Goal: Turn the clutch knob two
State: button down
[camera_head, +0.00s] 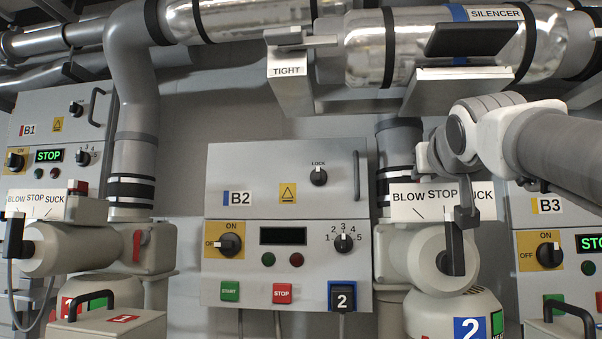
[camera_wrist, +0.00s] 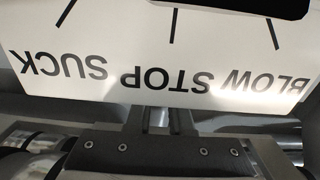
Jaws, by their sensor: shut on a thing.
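Blower two carries the white BLOW STOP SUCK sign (camera_head: 415,203) and a round light housing (camera_head: 425,263). A black upright handle (camera_head: 454,250), which I take as the clutch knob, stands in front of that housing. My gripper (camera_head: 466,218) reaches down from the upper right to the handle's top and is shut on it. In the wrist view the sign (camera_wrist: 150,60) is upside down and close.
Panel B2 (camera_head: 230,270) with its knobs and buttons is left of blower two. The silencer pipe (camera_head: 380,45) and a grey bracket (camera_head: 455,92) hang above. Panel B3 (camera_head: 520,230) is close on the right. Blower one (camera_head: 75,245) stands far left.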

dwell(0.5)
jog(key=c, duration=0.8)
grip_release()
jog(key=shift+s, duration=0.1)
jog(key=b+v, duration=0.4)
jog(key=v, duration=1.3)
jog(key=shift+s+d, duration=0.1)
jog(key=shift+s, duration=0.05)
